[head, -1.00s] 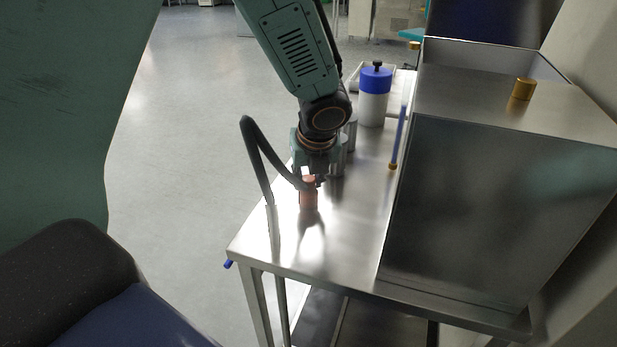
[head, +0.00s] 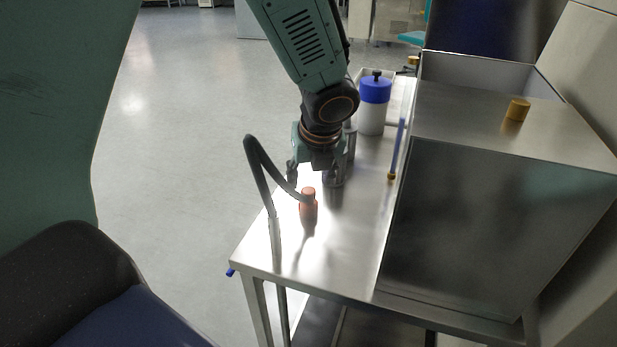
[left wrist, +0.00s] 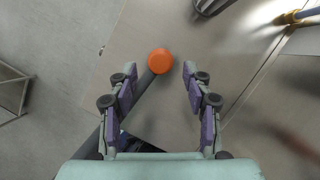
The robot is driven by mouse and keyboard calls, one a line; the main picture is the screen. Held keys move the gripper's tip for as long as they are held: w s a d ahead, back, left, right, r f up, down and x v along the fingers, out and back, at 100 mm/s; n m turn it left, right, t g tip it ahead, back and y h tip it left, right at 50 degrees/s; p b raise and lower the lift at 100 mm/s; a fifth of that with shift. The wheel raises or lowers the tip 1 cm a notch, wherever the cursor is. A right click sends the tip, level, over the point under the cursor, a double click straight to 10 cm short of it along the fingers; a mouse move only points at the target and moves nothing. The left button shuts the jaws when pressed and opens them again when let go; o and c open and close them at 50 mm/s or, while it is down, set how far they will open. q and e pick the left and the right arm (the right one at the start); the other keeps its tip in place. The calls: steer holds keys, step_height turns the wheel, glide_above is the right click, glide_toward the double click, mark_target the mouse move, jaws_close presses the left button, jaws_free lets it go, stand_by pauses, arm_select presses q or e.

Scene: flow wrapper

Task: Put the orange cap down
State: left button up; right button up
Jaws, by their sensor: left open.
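The orange cap (head: 308,212) stands upright on the steel table (head: 345,240), near its left edge. In the left wrist view the cap's round orange top (left wrist: 160,61) lies just beyond the fingertips, in line with the gap between them. My left gripper (head: 312,178) is open and empty, a little above and behind the cap, apart from it. In the left wrist view its two fingers (left wrist: 160,80) stand wide on either side. My right gripper is in neither view.
A dark hose (head: 254,160) bends over the table's left edge close to the cap. A large steel box (head: 480,220) fills the right side. The table's front is clear.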

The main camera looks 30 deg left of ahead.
arm_select(q)
steer(key=p+v, duration=0.3)
steer(key=v, duration=0.4)
stand_by(0.3)
steer(key=shift+s+f, duration=0.1)
steer(key=shift+s, duration=0.05)
